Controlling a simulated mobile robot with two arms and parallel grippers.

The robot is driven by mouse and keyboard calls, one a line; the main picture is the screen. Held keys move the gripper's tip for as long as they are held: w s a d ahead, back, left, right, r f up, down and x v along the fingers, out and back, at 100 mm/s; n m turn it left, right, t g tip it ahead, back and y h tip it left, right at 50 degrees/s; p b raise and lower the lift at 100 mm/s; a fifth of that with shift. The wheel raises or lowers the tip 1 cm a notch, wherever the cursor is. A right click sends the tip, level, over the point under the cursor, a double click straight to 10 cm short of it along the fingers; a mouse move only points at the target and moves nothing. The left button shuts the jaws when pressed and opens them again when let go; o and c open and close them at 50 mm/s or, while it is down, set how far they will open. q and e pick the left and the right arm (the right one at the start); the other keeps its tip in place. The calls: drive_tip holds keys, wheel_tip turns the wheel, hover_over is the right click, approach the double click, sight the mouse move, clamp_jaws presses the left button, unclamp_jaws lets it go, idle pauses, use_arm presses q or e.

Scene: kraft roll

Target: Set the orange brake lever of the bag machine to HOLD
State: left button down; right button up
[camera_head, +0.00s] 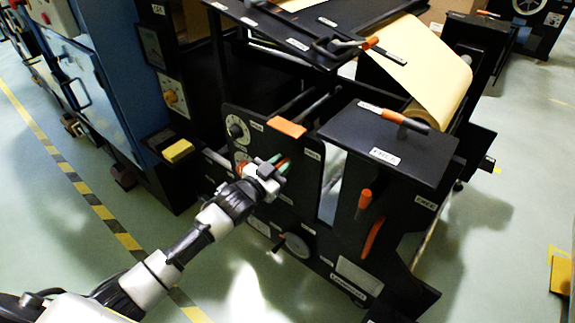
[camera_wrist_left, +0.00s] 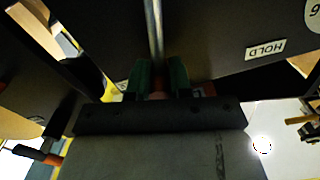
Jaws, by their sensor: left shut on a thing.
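My left gripper (camera_head: 272,166) is at the dark front side plate of the bag machine (camera_head: 262,140). Its green fingers are shut on the orange brake lever (camera_head: 283,165), of which only a little orange shows beside them. In the left wrist view, the gripper (camera_wrist_left: 157,78) has a metal rod (camera_wrist_left: 155,28) running up from between its fingers, with a bit of orange low between them. A white HOLD label (camera_wrist_left: 265,49) is on the dark plate, right of the fingers and apart from them. The gripper hides most of the lever's grip. My right gripper is not in view.
Other orange-handled parts are close by: a handle on the top box (camera_head: 394,117) and an upright handle (camera_head: 364,199) on the right. A brown paper web (camera_head: 425,65) runs behind. A blue cabinet (camera_head: 90,85) stands left. Floor beyond the striped tape (camera_head: 103,212) is clear.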

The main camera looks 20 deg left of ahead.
use_arm(q)
drive_tip(key=a+n, duration=0.2)
drive_tip(key=w+a+p, duration=0.1)
drive_tip(key=shift+r+n, duration=0.3)
drive_tip(key=shift+n, duration=0.1)
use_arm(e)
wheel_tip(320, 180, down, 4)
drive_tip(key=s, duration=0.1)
use_arm(q)
drive_tip(key=shift+w+a+f+n, duration=0.1)
drive_tip(key=shift+w+a+n, duration=0.1)
drive_tip(key=shift+a+n, duration=0.25)
drive_tip(key=shift+w+a+f+n, duration=0.1)
drive_tip(key=shift+w+a+n, duration=0.05)
drive_tip(key=shift+a+n, duration=0.3)
drive_tip(key=a+n+b, duration=0.1)
drive_tip(key=w+a+f+n+b, duration=0.1)
drive_tip(key=a+n, duration=0.1)
drive_tip(key=shift+w+a+f+n+b, duration=0.3)
drive_tip(key=shift+a+f+n+b, duration=0.2)
drive_tip(key=shift+a+b, duration=0.35)
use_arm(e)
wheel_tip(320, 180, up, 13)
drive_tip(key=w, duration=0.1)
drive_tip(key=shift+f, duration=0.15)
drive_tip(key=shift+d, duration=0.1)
